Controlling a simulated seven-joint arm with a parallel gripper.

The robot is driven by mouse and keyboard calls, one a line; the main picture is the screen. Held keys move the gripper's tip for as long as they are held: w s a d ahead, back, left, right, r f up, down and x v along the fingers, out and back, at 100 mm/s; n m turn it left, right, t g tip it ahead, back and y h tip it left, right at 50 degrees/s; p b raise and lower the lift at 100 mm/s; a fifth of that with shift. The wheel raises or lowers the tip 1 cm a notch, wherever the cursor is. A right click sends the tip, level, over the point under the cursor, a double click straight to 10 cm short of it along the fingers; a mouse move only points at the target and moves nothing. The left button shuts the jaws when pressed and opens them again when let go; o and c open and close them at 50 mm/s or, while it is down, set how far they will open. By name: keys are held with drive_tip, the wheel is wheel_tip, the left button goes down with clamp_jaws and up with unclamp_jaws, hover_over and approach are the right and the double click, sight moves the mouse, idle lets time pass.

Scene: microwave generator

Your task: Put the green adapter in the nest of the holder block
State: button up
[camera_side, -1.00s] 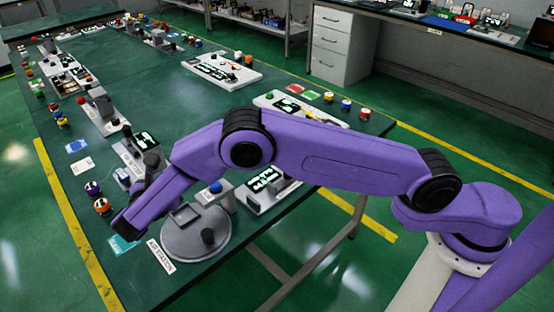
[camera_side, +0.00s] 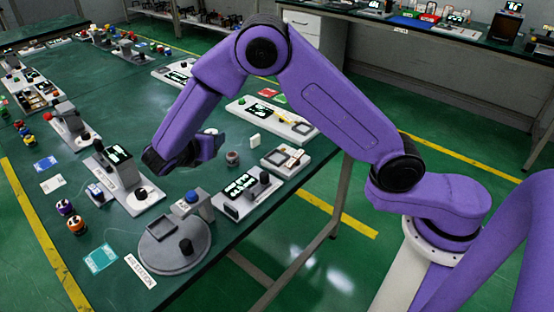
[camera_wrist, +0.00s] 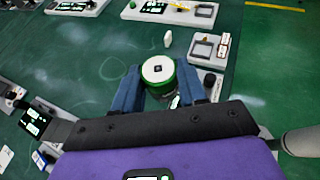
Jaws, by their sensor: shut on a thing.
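The green adapter (camera_wrist: 158,72) is a short cylinder with a green rim and a pale top with a dark square in its middle. In the wrist view it sits between the two blue fingers of my gripper (camera_wrist: 155,88), which are shut on it.
A round grey plate (camera_side: 152,255) with a square frame and dark knob stands at the near edge. A grey unit with a lit display (camera_side: 229,205) lies beside it. A small white upright piece (camera_side: 254,140) stands near the block.

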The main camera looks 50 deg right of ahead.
drive_tip(key=s+d+m+g+h, duration=0.1)
drive_tip(key=s+d+m+g, duration=0.2)
drive_tip(key=s+d, duration=0.55)
drive_tip(key=s+d+m+g+h, duration=0.1)
drive_tip(key=s+d+m+g, duration=0.15)
drive_tip(key=s+d, duration=0.65)
hover_over(274, 151)
drive_tip(key=s+a, duration=0.3)
drive_tip(key=s, duration=0.1)
wheel_tip(274, 151, down, 13)
drive_tip(key=shift+w+r, duration=0.1)
drive_tip(key=shift+w, duration=0.05)
drive_tip(key=shift+w+f, duration=0.55)
drive_tip(key=shift+f, duration=1.6)
drive_tip(key=shift+f, duration=0.15)
